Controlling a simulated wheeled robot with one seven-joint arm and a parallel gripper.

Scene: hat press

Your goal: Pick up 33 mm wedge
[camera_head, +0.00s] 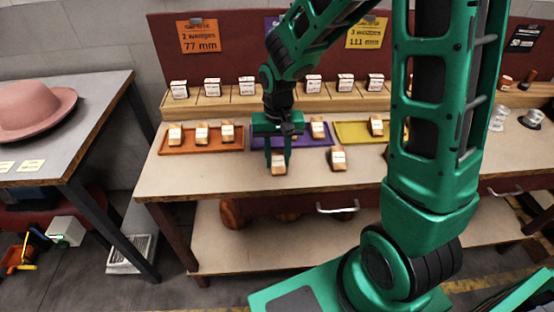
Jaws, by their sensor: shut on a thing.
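My gripper (278,158) is over the front part of the workbench, pointing down. It is shut on a small tan wedge with a white label (278,169), close to the bench top. I cannot tell whether the wedge touches the bench. Its label is too small to read, so I cannot confirm that it is the 33 mm one. Another similar wedge (338,158) lies on the bare bench to the right. Three wedges (201,133) sit in the orange tray (237,146). One wedge (318,128) is in the purple tray (298,142), which my gripper partly hides. One wedge (376,125) is in the yellow tray (348,132).
Several labelled blocks (212,87) stand on a wooden ledge (225,104) behind the trays. An orange card (199,36) reads 2 wedges, 77 mm; a yellow card (366,33) reads 3 wedges, 111 mm. A pink hat (32,110) rests on the left table. The bench's front left is clear.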

